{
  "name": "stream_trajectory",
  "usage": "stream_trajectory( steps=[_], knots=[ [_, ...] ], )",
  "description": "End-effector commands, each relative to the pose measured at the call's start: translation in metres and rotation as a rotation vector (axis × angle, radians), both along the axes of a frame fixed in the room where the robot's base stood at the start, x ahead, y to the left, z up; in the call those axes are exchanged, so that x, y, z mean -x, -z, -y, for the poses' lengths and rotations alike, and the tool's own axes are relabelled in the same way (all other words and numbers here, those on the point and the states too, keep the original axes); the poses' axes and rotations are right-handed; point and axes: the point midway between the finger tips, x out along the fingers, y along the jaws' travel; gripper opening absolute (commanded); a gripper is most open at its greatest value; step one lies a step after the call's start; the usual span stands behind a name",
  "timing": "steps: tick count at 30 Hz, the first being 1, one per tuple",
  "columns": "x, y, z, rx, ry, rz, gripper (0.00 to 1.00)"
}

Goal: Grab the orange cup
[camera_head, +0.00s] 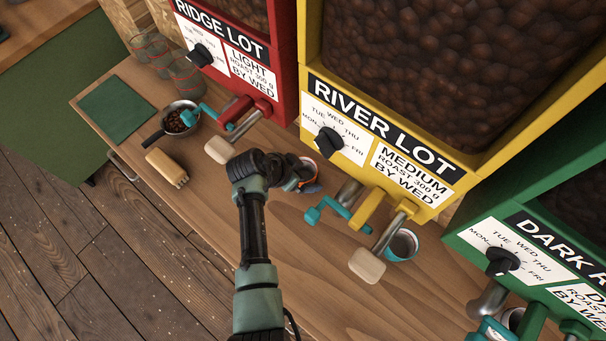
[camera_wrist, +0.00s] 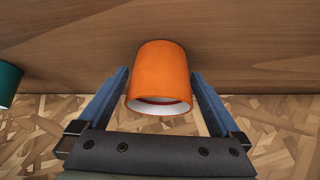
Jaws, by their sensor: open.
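The orange cup (camera_wrist: 160,70) is in the middle of the wrist view, with its white inside showing at the near rim. My gripper (camera_wrist: 159,78) is open, with one blue finger on each side of the cup. Narrow gaps show between the fingers and the cup wall, so the cup is not gripped. In the head view a small part of the orange cup (camera_head: 309,164) shows beside my gripper (camera_head: 304,184), under the yellow River Lot dispenser; my wrist hides the rest.
A teal cup (camera_head: 402,245) stands to the right under the yellow dispenser (camera_head: 420,155). A teal crank handle (camera_head: 335,211) and a wooden paddle (camera_head: 367,266) stick out nearby. A pan with beans (camera_head: 177,119), a brush (camera_head: 167,167) and glasses (camera_head: 150,50) are at the left.

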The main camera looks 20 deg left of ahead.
Motion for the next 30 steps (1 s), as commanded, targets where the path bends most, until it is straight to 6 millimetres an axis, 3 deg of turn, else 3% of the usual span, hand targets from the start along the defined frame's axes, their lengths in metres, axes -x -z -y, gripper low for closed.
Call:
stream_trajectory(
  steps=[5, 15, 18, 30],
  knots=[
    [-0.0002, 0.0001, 0.0001, 0.000, 0.001, 0.000, 1.00],
    [0.0000, 0.0000, 0.0000, 0.000, 0.001, 0.000, 0.39],
    [-0.0002, -0.0004, -0.0001, -0.001, 0.001, 0.002, 0.24],
    [-0.0059, -0.0049, 0.0064, -0.002, 0.004, 0.003, 0.24]
  ],
)
